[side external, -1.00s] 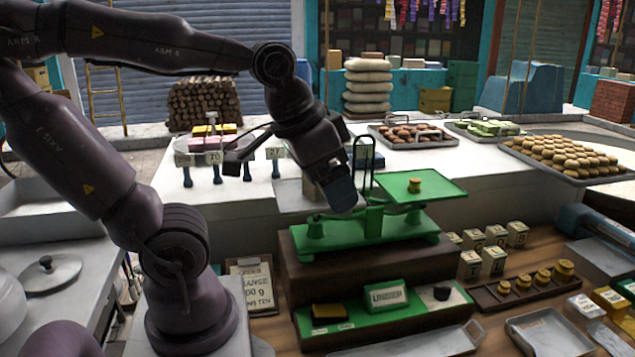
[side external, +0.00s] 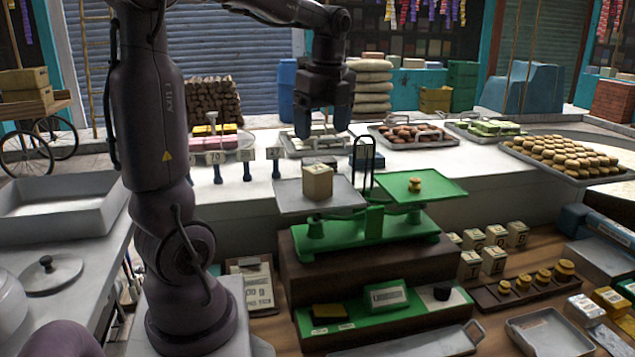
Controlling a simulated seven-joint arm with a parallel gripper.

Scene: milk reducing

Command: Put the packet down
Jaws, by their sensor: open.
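A cream, box-shaped packet (side external: 317,182) stands upright on the grey left pan (side external: 288,197) of the green balance scale (side external: 375,238). A small brass weight (side external: 415,185) sits on the green right pan (side external: 440,190). My gripper (side external: 323,128) points down, open and empty, above the packet in the picture and apart from it. Its two fingers are spread, and a tray on the white counter shows behind them.
The white counter (side external: 460,165) behind the scale holds trays of goods, including a tray of brown rolls (side external: 410,135). Several cream packets (side external: 494,260) and a rack of brass weights (side external: 524,284) lie at the right. A thin dark wire stand (side external: 364,160) rises beside the left pan.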

